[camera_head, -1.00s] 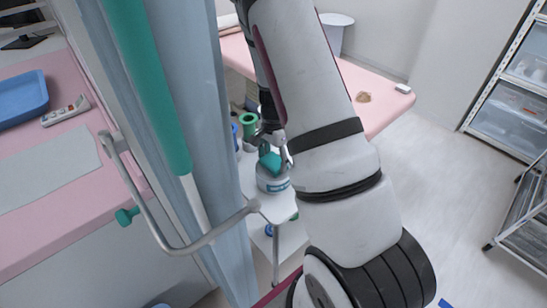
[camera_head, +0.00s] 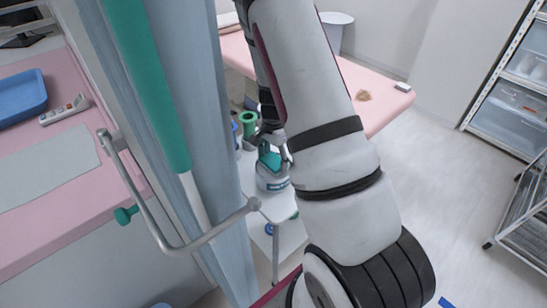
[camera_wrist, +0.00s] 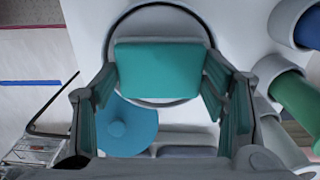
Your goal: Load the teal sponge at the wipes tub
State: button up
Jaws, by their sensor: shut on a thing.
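The teal sponge (camera_head: 270,160) is between the fingers of my gripper (camera_head: 272,145), which is shut on it. In the wrist view the sponge (camera_wrist: 158,70) is a teal block spanning the gap between both fingers (camera_wrist: 160,78). The wipes tub (camera_head: 272,181) is a round grey-white tub with a teal label band, upright on a white trolley top. The sponge is directly over the tub's round top; its rim (camera_wrist: 160,5) rings the sponge in the wrist view. I cannot tell whether the sponge touches the tub. My arm hides part of the trolley.
Green (camera_head: 249,122) and blue (camera_head: 235,133) cylindrical things stand close to the tub on the trolley (camera_head: 255,188). A curtain (camera_head: 215,150) and a bent metal rail (camera_head: 200,243) are on the left. A pink bed (camera_head: 385,105) lies behind. Open floor is at right.

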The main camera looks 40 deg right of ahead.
aim_at(274, 160)
dwell(0.6)
jog(key=shift+r+p, duration=1.85)
jog(key=shift+r, duration=1.65)
